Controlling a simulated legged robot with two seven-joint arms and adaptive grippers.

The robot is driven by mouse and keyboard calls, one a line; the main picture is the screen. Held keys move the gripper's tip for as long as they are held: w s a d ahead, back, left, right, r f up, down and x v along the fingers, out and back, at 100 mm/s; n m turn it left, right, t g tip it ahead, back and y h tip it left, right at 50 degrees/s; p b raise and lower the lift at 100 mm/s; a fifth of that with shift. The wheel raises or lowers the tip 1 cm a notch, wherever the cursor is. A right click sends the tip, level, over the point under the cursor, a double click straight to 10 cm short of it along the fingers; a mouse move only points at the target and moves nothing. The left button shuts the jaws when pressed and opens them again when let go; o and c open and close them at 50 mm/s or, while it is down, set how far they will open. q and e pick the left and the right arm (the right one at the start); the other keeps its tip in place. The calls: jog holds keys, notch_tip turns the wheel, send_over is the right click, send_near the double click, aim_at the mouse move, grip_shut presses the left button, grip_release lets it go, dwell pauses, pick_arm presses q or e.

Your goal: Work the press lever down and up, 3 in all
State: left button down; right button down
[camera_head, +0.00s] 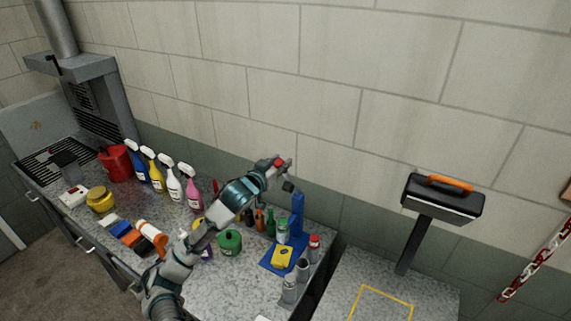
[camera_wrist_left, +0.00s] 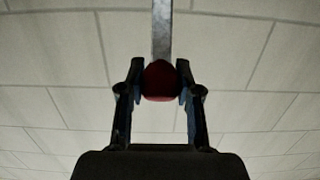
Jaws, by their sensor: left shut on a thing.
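The blue press stands on the grey speckled bench, with an upright column (camera_head: 297,215) and a flat base (camera_head: 268,267). A yellow piece (camera_head: 281,257) lies on the base. The lever's red knob (camera_head: 279,162) is above and left of the column's top, so the lever looks raised. In the left wrist view the red knob (camera_wrist_left: 160,82) sits between both fingers, with the grey lever bar (camera_wrist_left: 162,30) running up from it. My left gripper (camera_head: 283,168) is shut on the knob. Much of the lever is hidden in the head view. My right gripper is not in view.
Several spray bottles (camera_head: 174,186), a green tin (camera_head: 229,242) and small bottles crowd the bench left of the press. Grey cylinders (camera_head: 290,289) stand at its front right. A second surface with a yellow outlined square (camera_head: 385,291) and a post-mounted black box (camera_head: 441,203) is at right.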

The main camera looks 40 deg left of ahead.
pick_arm(q)
jog(key=shift+a+f, duration=0.1)
jog(key=shift+f, duration=0.05)
jog(key=shift+w, duration=0.1)
jog(key=c, duration=0.9)
grip_release()
jog(key=shift+c, duration=0.2)
jog(key=shift+o, duration=0.8)
jog(key=shift+w, duration=0.15)
jog(key=shift+w+a+f, duration=0.1)
jog(key=shift+a, duration=0.05)
jog(key=shift+s, duration=0.3)
jog(key=v, duration=1.1)
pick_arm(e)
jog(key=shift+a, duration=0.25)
